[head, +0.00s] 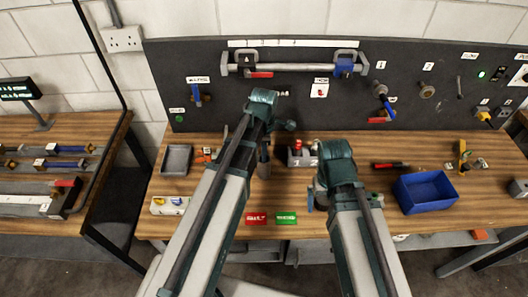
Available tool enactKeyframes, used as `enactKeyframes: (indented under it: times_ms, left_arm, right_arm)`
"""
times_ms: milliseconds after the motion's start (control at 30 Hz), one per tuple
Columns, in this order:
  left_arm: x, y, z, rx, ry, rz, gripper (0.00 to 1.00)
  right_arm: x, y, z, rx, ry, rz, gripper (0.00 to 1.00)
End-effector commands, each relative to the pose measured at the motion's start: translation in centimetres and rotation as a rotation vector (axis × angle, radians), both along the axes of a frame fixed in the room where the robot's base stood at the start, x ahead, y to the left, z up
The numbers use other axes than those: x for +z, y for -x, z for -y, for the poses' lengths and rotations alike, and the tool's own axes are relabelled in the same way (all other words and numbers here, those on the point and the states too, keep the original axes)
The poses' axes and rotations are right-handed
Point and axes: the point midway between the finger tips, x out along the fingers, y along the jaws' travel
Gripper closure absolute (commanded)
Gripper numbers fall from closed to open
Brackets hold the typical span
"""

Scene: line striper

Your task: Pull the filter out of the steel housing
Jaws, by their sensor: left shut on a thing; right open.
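A small grey metal block marked 2 (302,158), which looks like the steel housing, stands on the workbench between my two arms, with a small red part (297,145) at its top. My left gripper (264,168) is just left of the block, mostly behind its own arm. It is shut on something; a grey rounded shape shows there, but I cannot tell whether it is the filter. My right gripper (312,198) is open, low over the bench in front of the block, partly hidden by its wrist. I cannot make out a filter inside the block.
A blue bin (426,192) stands at the right, and a grey tray (177,160) at the left. Red (256,218) and green (286,218) cards lie at the front edge. A dark tool panel (220,120) rises behind. A red-handled tool (389,166) lies left of the bin.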

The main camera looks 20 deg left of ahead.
Motion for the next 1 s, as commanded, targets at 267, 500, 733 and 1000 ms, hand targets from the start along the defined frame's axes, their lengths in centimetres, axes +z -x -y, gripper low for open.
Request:
enactKeyframes:
  times_ms: [267,500,733,1000]
  left_arm:
    - [0.6,0.0,0.0,0.000,0.000,0.000,1.00]
    - [1.0,0.0,0.0,0.000,0.000,0.000,1.00]
    - [1.1,0.0,0.0,0.000,0.000,0.000,1.00]
    - [1.8,0.0,0.0,0.000,0.000,0.000,1.00]
  right_arm:
    - [0.6,0.0,0.0,0.000,0.000,0.000,0.00]
    - [1.0,0.0,0.0,0.000,0.000,0.000,0.00]
    - [1.1,0.0,0.0,0.000,0.000,0.000,0.00]
    - [1.8,0.0,0.0,-0.001,0.000,0.000,0.00]
